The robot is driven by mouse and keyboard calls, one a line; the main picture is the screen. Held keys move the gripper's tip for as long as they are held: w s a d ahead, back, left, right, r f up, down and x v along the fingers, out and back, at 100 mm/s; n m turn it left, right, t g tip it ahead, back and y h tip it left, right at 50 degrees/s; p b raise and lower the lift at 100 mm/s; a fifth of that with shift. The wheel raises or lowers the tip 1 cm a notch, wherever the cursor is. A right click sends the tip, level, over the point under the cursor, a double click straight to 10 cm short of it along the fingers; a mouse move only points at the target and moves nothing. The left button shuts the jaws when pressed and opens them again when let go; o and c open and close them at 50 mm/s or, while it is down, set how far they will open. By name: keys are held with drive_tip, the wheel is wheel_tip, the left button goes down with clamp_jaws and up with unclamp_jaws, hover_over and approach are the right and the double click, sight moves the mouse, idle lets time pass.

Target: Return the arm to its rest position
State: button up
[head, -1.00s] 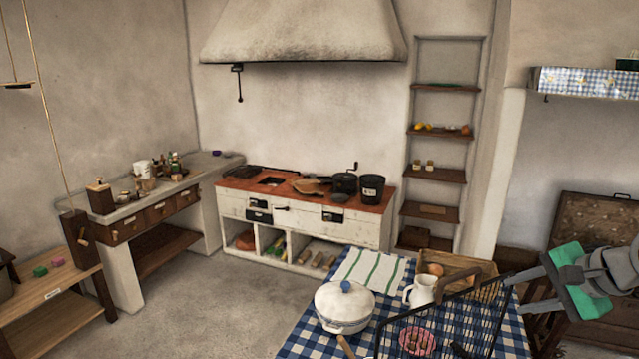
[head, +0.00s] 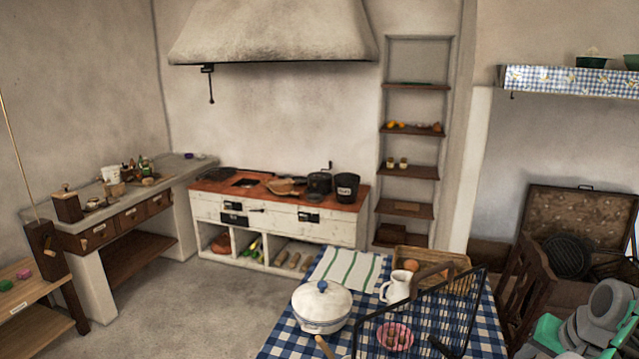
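My gripper (head: 546,335) shows only in part at the bottom right corner of the head view, as green and grey pieces cut off by the lower edge. Grey links of my arm (head: 607,303) fold in beside it at the right edge. The gripper is right of the table with the blue checked cloth (head: 278,343), apart from the things on it. Its fingertips are not clear, so I cannot see whether it is open or shut. I see nothing held in the part that shows.
A white lidded pot (head: 322,308), a white jug (head: 396,287), a black wire rack (head: 440,310) and a wooden tray (head: 455,262) stand on the table. A wooden chair (head: 528,280) and an open case (head: 580,212) are near my arm. The floor (head: 190,310) at left is clear.

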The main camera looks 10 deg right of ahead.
drive_tip(key=s+a+f+n+g+b, duration=0.1)
drive_tip(key=a+f, duration=0.3)
drive_tip(key=a, duration=0.5)
drive_tip(key=s+a+f+n+g+b, duration=0.15)
drive_tip(key=a+f, duration=0.25)
drive_tip(key=a, duration=0.4)
drive_tip(key=w+a+r+n+t, duration=0.1)
drive_tip(key=w+a+n, duration=0.2)
drive_tip(key=a, duration=0.6)
drive_tip(key=w+a+r+n+t+b, duration=0.1)
drive_tip(key=a+n, duration=0.4)
drive_tip(key=a, duration=0.5)
drive_tip(key=shift+w+a+r+y+b, duration=0.35)
drive_tip(key=shift+w+r, duration=0.35)
drive_tip(key=shift+w, duration=0.25)
drive_tip(key=shift+c, duration=0.2)
